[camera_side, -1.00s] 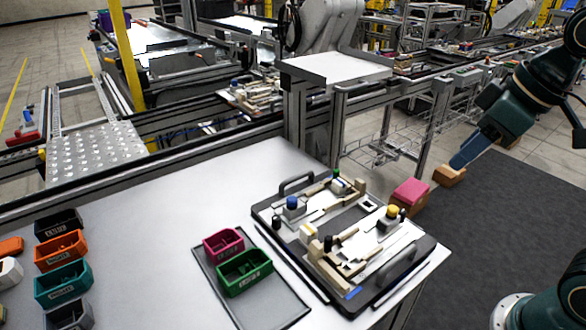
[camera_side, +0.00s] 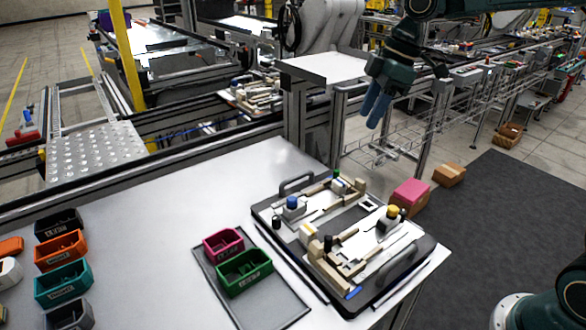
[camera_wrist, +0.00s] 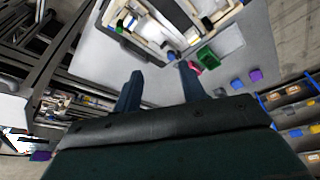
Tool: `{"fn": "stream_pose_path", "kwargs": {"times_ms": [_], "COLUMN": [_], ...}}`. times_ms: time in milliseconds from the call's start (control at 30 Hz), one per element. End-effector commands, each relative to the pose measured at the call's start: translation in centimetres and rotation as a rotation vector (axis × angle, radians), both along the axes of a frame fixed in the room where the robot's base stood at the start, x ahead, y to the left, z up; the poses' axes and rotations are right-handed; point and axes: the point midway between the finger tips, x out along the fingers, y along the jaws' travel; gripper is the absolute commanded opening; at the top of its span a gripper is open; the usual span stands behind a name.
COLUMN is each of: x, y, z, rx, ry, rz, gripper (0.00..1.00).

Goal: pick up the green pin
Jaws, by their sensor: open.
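The green pin (camera_side: 336,173) is a small upright green-topped piece at the far corner of the pallet fixture. The pallet fixture (camera_side: 427,246) is a dark-edged board with handles, lying on the white table. A darker green or black peg (camera_side: 276,222) stands near its left edge. My gripper (camera_side: 375,113) is in the air above and behind the pallet, apart from the pin. In the wrist view, my gripper (camera_wrist: 160,70) has its two blue fingers spread with nothing between them.
A blue-topped peg (camera_side: 292,203) and a yellow-topped peg (camera_side: 393,211) stand on the pallet. A grey tray (camera_side: 282,309) holds a pink bin (camera_side: 223,243) and a green bin (camera_side: 245,272). Several coloured bins stand at left. The table's middle is clear.

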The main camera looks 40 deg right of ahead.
Motion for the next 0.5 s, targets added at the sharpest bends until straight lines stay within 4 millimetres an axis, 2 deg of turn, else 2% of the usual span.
{"fn": "stream_pose_path", "kwargs": {"times_ms": [33,200,500], "x": [1.1,3.9,8.1], "y": [-0.5,-1.7,-4.1], "z": [-0.8,-2.9,-7.9], "rx": [0.003,0.013,0.042], "ry": [0.006,0.01,0.007], "rz": [0.034,0.167,0.398], "gripper": [0.41,0.41,0.41]}}
